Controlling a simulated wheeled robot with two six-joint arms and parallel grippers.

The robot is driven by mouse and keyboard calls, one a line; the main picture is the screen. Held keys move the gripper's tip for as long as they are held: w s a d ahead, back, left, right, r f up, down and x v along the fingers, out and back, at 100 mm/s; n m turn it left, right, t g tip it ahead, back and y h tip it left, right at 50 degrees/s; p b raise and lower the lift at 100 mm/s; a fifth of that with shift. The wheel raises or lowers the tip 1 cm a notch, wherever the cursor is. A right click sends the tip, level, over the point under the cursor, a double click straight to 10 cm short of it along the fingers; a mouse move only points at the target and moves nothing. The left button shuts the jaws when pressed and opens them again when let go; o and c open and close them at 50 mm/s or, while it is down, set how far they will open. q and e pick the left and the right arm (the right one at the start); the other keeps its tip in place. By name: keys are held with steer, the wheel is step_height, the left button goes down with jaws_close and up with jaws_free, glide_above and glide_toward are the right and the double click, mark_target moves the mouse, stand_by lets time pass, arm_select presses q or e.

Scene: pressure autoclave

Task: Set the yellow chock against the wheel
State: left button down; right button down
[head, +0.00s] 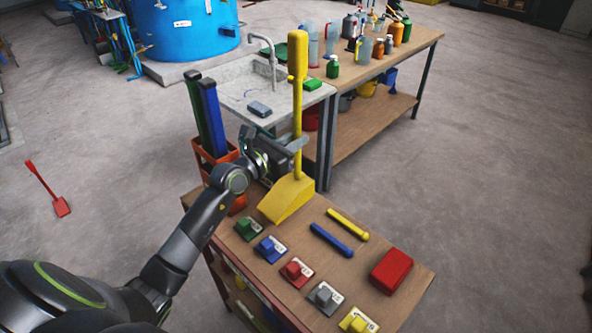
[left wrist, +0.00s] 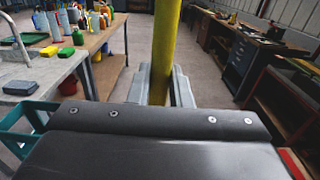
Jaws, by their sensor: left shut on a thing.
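The yellow chock (head: 287,202) is a wedge with a long upright yellow handle ending in a thick grip. It stands upright at the far left part of the wooden table; I cannot tell whether its base touches the top. My left gripper (head: 297,143) is shut on the handle, partway up. In the left wrist view, the yellow handle (left wrist: 166,45) runs upright between the two grey fingers (left wrist: 160,88). My right gripper is not in view. I see no wheel that I can make out.
The wooden table (head: 345,262) also holds several coloured blocks on plates, a blue bar (head: 332,239), a yellow bar (head: 348,224) and a red box (head: 391,271). A sink (head: 240,95) and a bottle bench (head: 425,38) stand behind. Open floor (head: 500,170) lies right.

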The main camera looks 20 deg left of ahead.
arm_select(q)
steer(key=shift+w+f+b, duration=0.1)
steer(key=shift+f+b, duration=0.6)
steer(key=shift+f, duration=1.75)
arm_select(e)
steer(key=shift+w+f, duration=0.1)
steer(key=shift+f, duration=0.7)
arm_select(q)
steer(key=shift+d, duration=0.1)
steer(key=c, duration=1.8)
jaws_free()
steer(key=shift+f, duration=0.3)
steer(key=o, duration=0.5)
steer(key=shift+r, duration=0.1)
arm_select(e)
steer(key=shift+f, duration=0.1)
